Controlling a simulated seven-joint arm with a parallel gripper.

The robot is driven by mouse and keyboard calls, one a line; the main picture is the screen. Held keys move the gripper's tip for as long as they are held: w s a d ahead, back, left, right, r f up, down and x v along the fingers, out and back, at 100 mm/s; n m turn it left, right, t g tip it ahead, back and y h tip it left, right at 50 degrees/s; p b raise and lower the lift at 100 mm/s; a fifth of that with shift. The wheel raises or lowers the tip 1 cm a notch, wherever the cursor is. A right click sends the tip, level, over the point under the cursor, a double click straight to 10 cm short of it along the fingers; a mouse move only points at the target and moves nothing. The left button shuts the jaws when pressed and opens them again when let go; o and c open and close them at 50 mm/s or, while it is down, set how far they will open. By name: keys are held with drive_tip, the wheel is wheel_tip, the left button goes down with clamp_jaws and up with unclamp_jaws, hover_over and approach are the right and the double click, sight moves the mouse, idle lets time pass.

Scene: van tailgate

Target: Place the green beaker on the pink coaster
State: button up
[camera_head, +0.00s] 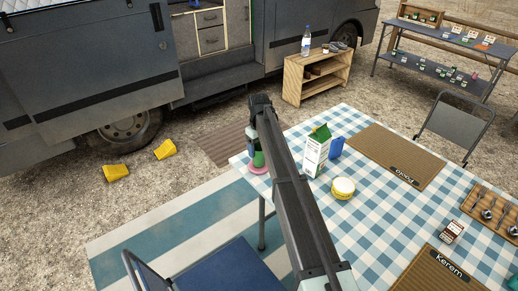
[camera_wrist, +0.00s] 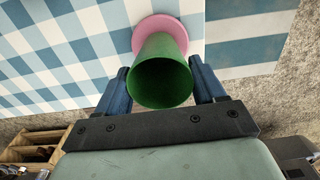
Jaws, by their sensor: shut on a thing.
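The green beaker (camera_wrist: 161,80) is between the two fingers of my gripper (camera_wrist: 162,88), which is shut on it. In the wrist view I look into its open mouth. The pink coaster (camera_wrist: 166,27) lies on the checked tablecloth near the table's edge, just beyond the beaker's far end. In the head view the beaker (camera_head: 258,158) shows at the table's left corner, over the coaster (camera_head: 257,169), partly hidden by my arm. The beaker's base overlaps the coaster; whether it touches it I cannot tell.
A milk carton (camera_head: 317,150), a blue cup (camera_head: 336,147) and a round yellow-and-white tub (camera_head: 343,188) stand right of my arm. A brown placemat (camera_head: 388,154) lies farther right. A blue chair (camera_head: 235,271) is at the table's near side. A wooden shelf (camera_head: 290,83) stands behind.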

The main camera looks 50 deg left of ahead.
drive_tip(key=shift+f, duration=0.3)
drive_tip(key=o, duration=1)
drive_tip(key=shift+o, duration=0.2)
drive_tip(key=shift+r, duration=0.1)
wheel_tip(320, 180, up, 12)
